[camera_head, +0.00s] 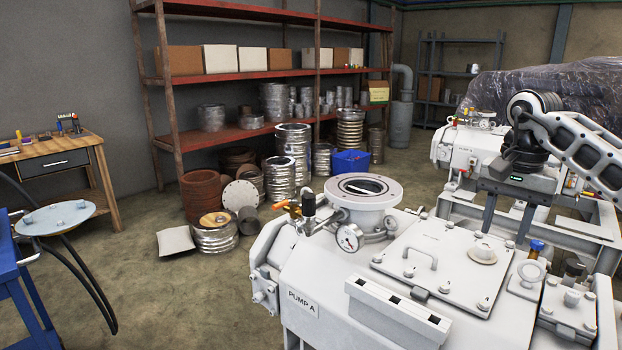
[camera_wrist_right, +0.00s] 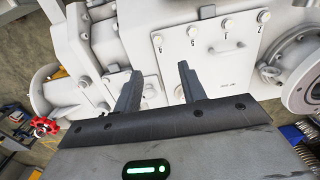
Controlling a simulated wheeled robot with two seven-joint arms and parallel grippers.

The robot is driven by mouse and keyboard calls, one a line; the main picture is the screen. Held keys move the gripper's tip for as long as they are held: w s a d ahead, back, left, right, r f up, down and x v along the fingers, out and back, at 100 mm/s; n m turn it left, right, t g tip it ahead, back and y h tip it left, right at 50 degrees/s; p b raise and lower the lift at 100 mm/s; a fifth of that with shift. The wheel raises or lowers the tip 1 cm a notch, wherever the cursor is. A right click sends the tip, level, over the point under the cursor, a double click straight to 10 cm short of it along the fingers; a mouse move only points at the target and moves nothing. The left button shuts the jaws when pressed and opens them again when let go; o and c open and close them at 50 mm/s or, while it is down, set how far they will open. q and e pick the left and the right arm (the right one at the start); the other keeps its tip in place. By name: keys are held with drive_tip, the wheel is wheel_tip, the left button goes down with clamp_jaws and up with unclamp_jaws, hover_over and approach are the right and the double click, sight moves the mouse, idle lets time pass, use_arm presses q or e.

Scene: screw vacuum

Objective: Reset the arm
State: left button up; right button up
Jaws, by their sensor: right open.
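My right arm (camera_head: 590,150) comes in from the right in the head view. My right gripper (camera_head: 505,222) points down above the right part of the white machine labelled Pump A (camera_head: 325,290). Its two fingers are apart with nothing between them. In the right wrist view the open gripper (camera_wrist_right: 158,75) shows both fingers in front of a white bolted plate (camera_wrist_right: 210,55). I cannot tell the exact gap between fingertips and machine. My left gripper is not in view.
A second white machine (camera_head: 462,150) stands behind my right gripper. A blue cart (camera_head: 20,285) is at the left. Open floor (camera_head: 165,300) lies between.

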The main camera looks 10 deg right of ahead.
drive_tip(key=a+f+m+y, duration=0.1)
drive_tip(key=a+f+y, duration=0.4)
drive_tip(key=a, duration=0.6)
drive_tip(key=a+f+m+y, duration=0.1)
drive_tip(key=a+f+y, duration=0.1)
drive_tip(key=a+f, duration=0.6)
drive_tip(key=s+a+r+m+t+y, duration=0.1)
drive_tip(key=s+a+m+t+y, duration=0.15)
drive_tip(key=a+m+y, duration=0.55)
drive_tip(key=s+a+m+t+y, duration=0.2)
drive_tip(key=a+m+t+y, duration=0.2)
drive_tip(key=a+m, duration=0.65)
drive_tip(key=s+d+f+m+t+h, duration=0.25)
drive_tip(key=f+m+t+h, duration=0.3)
drive_tip(key=m, duration=0.75)
drive_tip(key=s+d+f+m+t+h, duration=0.1)
drive_tip(key=d+f+m+t+h, duration=0.4)
drive_tip(key=m, duration=0.9)
drive_tip(key=s+d+f+m+g+h, duration=0.3)
drive_tip(key=s+f+m+g+h, duration=0.2)
drive_tip(key=s+f+m, duration=0.6)
drive_tip(key=shift+s+m+g, duration=0.35)
drive_tip(key=shift+s+g, duration=0.25)
drive_tip(key=shift+g, duration=0.2)
